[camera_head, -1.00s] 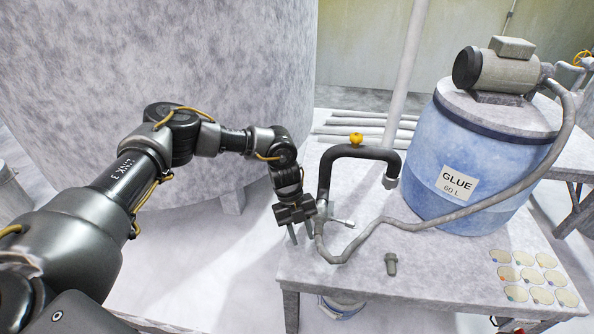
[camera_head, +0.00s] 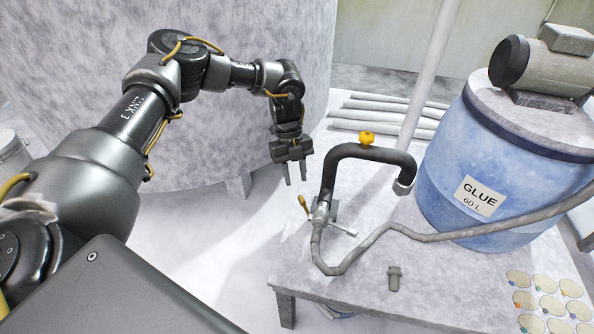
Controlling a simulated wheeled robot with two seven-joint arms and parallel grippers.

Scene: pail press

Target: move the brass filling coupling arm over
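The filling coupling (camera_head: 321,212) sits at the foot of a dark curved pipe (camera_head: 372,153), at the left edge of the table. A small brass arm (camera_head: 303,203) sticks up and leftward from it. A silver lever (camera_head: 344,230) points right from the same coupling. My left gripper (camera_head: 295,181) hangs fingers down, up and left of the brass arm. Its two fingers are apart with nothing between them, and it appears clear of the coupling. My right gripper is out of view.
A grey hose (camera_head: 400,230) runs from the coupling across the table (camera_head: 440,275) past the blue glue drum (camera_head: 450,170). A yellow knob (camera_head: 366,138) tops the pipe. A grey bolt-like piece (camera_head: 394,277) stands on the table. A large pale tank (camera_head: 90,70) fills the back left.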

